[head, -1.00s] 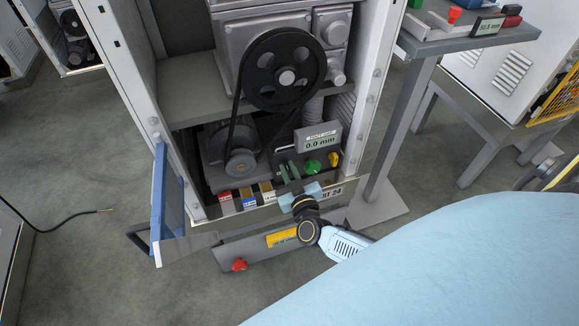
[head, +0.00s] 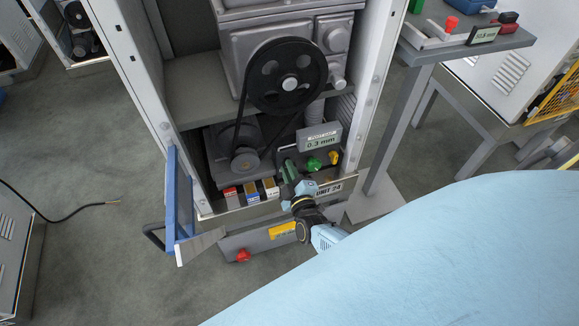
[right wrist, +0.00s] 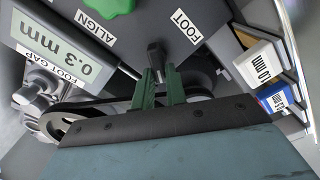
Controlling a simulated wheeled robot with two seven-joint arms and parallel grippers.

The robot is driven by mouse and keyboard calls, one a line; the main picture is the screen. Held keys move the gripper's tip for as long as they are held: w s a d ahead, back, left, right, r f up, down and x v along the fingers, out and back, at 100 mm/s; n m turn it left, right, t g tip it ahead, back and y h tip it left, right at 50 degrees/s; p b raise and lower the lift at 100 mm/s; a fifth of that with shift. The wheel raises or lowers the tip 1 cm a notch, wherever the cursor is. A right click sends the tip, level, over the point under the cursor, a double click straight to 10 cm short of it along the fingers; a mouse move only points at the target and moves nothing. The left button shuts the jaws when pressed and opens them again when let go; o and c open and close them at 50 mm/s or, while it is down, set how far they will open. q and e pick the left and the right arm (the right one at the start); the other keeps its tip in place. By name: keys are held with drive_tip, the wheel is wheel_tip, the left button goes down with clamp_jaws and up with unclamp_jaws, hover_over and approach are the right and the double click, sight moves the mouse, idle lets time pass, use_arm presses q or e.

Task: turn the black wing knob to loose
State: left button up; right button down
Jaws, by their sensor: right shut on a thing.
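The black wing knob (right wrist: 155,54) shows in the right wrist view beside the label FOOT (right wrist: 180,20). My right gripper (right wrist: 160,76) is shut on it with its green fingers, and they hide part of it. In the head view the right gripper (head: 289,172) reaches into the lower cabinet opening from the front, and the knob is hard to make out there. The foot gap display (right wrist: 62,45) reads 0.3 mm; it also shows in the head view (head: 320,140). My left gripper is in neither view.
A green knob (head: 314,164) and a yellow knob (head: 333,158) sit just right of the gripper. Small labelled boxes (head: 250,190) stand to its left. A belt and pulley (head: 287,75) are above.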

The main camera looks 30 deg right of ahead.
drive_tip(key=n, duration=0.3)
drive_tip(key=shift+a+f+n, duration=0.15)
drive_tip(key=shift+f+n, duration=0.1)
drive_tip(key=shift+n, duration=0.05)
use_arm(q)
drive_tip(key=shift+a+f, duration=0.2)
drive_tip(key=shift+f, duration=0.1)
use_arm(e)
drive_tip(key=shift+f+n, duration=0.2)
drive_tip(key=shift+n, duration=1.5)
drive_tip(key=c, duration=1.4)
unclamp_jaws()
drive_tip(key=shift+c, duration=0.2)
drive_tip(key=shift+s+r, duration=0.1)
